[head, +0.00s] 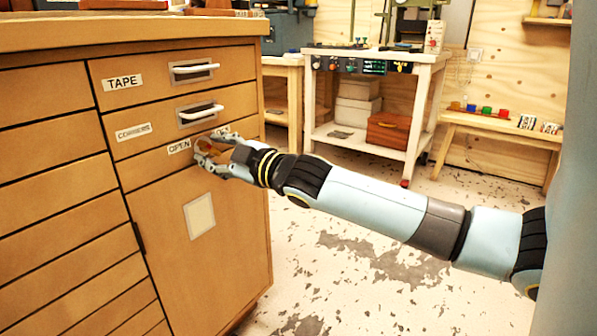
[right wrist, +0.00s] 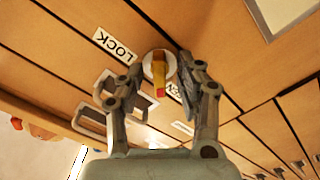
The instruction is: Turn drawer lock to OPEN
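The drawer lock (right wrist: 159,72) is a yellow-orange lever on a round pale plate on the wooden cabinet front, between the LOCK label (right wrist: 115,46) and the partly hidden OPEN label. In the head view the OPEN label (head: 179,146) shows left of my gripper, which mostly covers the lock. My right gripper (right wrist: 161,68) is open, with one finger on each side of the lever. Gaps show between lever and fingers in the right wrist view. I cannot tell which label the lever points to. My left gripper is not in view.
Two drawers with white handles, the TAPE drawer (head: 180,74) and the CORNERS drawer (head: 160,121), lie above the lock. A cabinet door with a blank pale panel (head: 199,216) is below. A white workbench (head: 372,55) and low bench (head: 500,128) stand behind; the floor between is clear.

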